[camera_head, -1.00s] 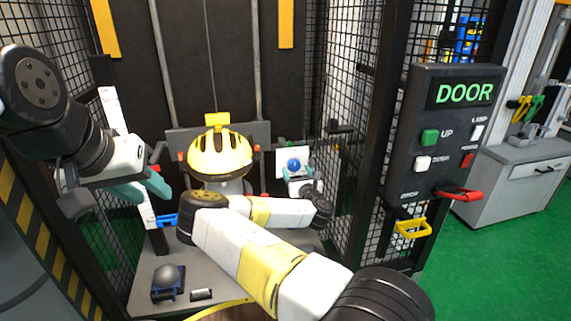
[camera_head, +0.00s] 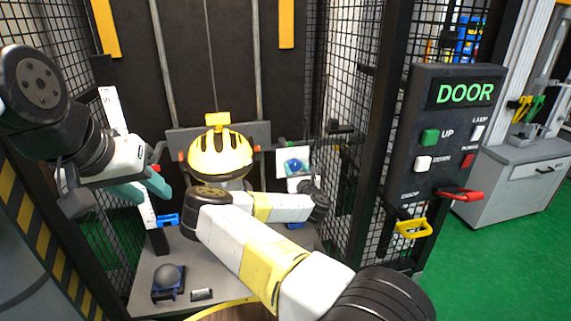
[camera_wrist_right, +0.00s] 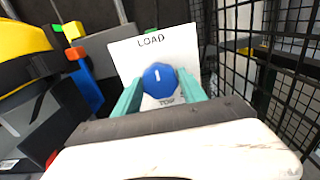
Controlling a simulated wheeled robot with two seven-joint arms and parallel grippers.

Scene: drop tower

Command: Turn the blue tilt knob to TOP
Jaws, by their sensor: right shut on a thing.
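The blue tilt knob (camera_wrist_right: 160,80) is on a white plate (camera_wrist_right: 128,48) marked LOAD at the top and TOP below in the right wrist view. A short white line on the knob points up towards LOAD. My right gripper (camera_wrist_right: 160,88) is shut on the knob, one teal finger at each side. In the head view the knob (camera_head: 294,165) shows small at the middle right, with teal fingers at it. My left gripper (camera_head: 154,196) is open and empty at the left, its teal fingers apart.
A yellow helmet (camera_head: 220,155) stands left of the knob plate. A black mesh cage wall (camera_head: 343,180) rises close on the right. A DOOR control panel (camera_head: 443,135) with buttons and handles is further right. A grey ball (camera_head: 167,275) sits at the front left.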

